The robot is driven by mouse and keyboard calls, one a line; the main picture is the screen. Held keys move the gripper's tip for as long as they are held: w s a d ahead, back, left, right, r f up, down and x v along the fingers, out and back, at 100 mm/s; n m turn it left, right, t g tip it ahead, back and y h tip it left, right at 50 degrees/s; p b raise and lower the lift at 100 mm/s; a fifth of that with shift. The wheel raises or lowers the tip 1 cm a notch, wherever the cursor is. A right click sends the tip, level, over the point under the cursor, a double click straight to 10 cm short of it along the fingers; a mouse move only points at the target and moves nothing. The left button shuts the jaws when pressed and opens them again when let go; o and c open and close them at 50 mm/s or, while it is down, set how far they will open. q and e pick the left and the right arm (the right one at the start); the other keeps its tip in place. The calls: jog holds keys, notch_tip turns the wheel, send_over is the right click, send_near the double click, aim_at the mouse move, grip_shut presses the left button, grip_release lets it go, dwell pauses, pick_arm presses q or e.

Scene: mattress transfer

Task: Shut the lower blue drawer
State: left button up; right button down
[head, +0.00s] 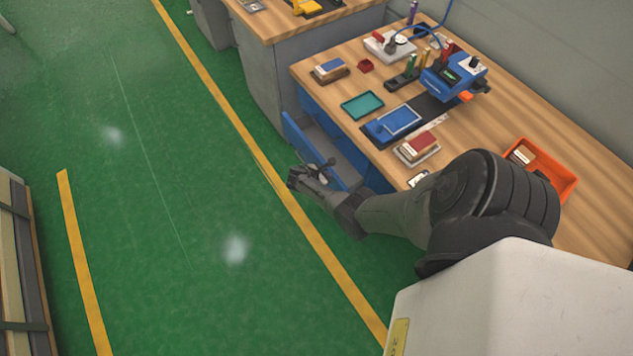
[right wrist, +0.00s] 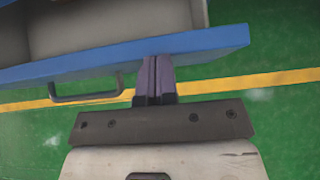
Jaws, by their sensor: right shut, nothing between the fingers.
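The lower blue drawer (head: 298,140) stands pulled out from the workbench in the head view, its grey inside showing. In the right wrist view its blue front (right wrist: 215,42) crosses the top of the picture, with a dark handle (right wrist: 88,97) to the left of my fingers. My right gripper (head: 298,178) is at the outer side of the drawer front. In the right wrist view the right gripper (right wrist: 158,62) is shut and empty, its fingertips overlapping the drawer front; I cannot tell if they touch. My left gripper is not in view.
The wooden workbench top (head: 334,82) holds a teal tray (head: 362,106), a blue device (head: 455,78) and an orange bin (head: 566,186). Another bench stands behind. The green floor (head: 190,190) left of the drawer is clear, with yellow lines.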

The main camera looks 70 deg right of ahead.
jog(key=s+d, duration=0.1)
jog(key=d, duration=0.1)
jog(key=s+d, duration=0.1)
jog(key=s, duration=0.1)
jog(key=shift+d, duration=0.4)
jog(key=shift+p, duration=0.3)
